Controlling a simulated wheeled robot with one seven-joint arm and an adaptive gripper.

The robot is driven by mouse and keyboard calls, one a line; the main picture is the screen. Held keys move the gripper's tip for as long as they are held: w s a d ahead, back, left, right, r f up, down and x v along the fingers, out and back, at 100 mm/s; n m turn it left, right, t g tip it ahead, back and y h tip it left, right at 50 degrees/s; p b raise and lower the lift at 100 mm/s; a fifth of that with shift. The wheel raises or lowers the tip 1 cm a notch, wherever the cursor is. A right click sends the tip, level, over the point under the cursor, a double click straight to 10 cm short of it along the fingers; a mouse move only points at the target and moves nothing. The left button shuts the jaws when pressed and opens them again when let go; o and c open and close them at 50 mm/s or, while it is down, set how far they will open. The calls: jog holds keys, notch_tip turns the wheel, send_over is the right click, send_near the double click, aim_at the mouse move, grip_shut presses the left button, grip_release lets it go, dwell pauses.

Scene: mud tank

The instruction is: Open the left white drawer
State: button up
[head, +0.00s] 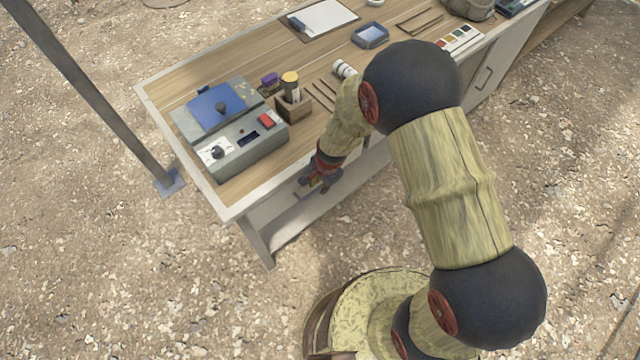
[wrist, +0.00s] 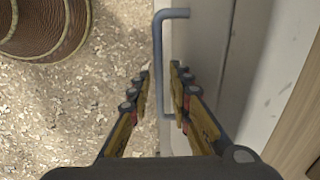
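The left white drawer's front (wrist: 205,45) fills the right-centre of the wrist view, with a grey bar handle (wrist: 159,50) along its left side. My gripper (wrist: 159,72) is open, one finger on each side of the bar. A gap shows between the bar and the left finger; the right finger is close to the bar, and I cannot tell whether it touches. In the head view my gripper (head: 319,183) is at the table's front edge, and my arm hides most of this drawer and its handle.
The wooden-topped table (head: 185,72) carries a grey device (head: 245,148), a pen holder (head: 292,105), a clipboard (head: 325,18) and a blue tray (head: 370,35). Another handle (head: 484,78) shows on the white front further right. A metal post (head: 95,95) stands left. Gravel ground in front is open.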

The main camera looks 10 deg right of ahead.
grip_shut()
dwell(0.6)
